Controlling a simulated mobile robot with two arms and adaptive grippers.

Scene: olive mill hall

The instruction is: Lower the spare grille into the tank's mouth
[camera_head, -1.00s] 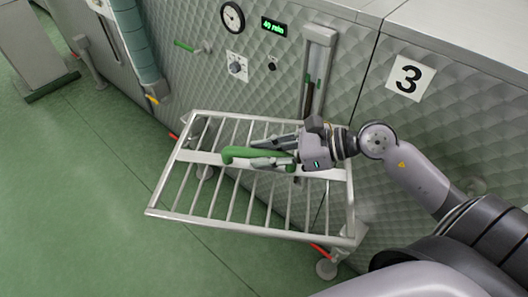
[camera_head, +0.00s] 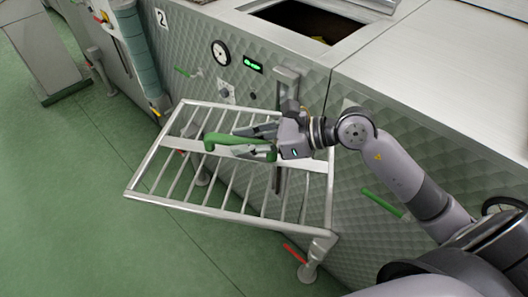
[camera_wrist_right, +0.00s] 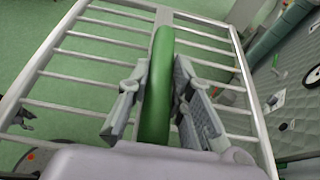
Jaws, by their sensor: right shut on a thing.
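The spare grille (camera_head: 225,213) is a steel frame with parallel bars and a green handle (camera_head: 214,142) on its middle strip. My right gripper (camera_head: 243,142) is shut on that handle and holds the grille in front of the tank's quilted steel side. The tank's mouth (camera_head: 300,18) is a dark rectangular opening in the steel top, above and behind the grille, with something yellowish inside. In the right wrist view the two fingers lie either side of the handle (camera_wrist_right: 157,90). A small dark part at that view's left edge may be my left gripper (camera_wrist_right: 20,118); its jaws are unclear.
The tank's front carries a round gauge (camera_head: 221,53), a green display (camera_head: 253,64) and a green lever (camera_head: 383,203). A red-handled valve (camera_head: 296,254) sits low, below the grille. Green floor (camera_head: 70,220) is open at left.

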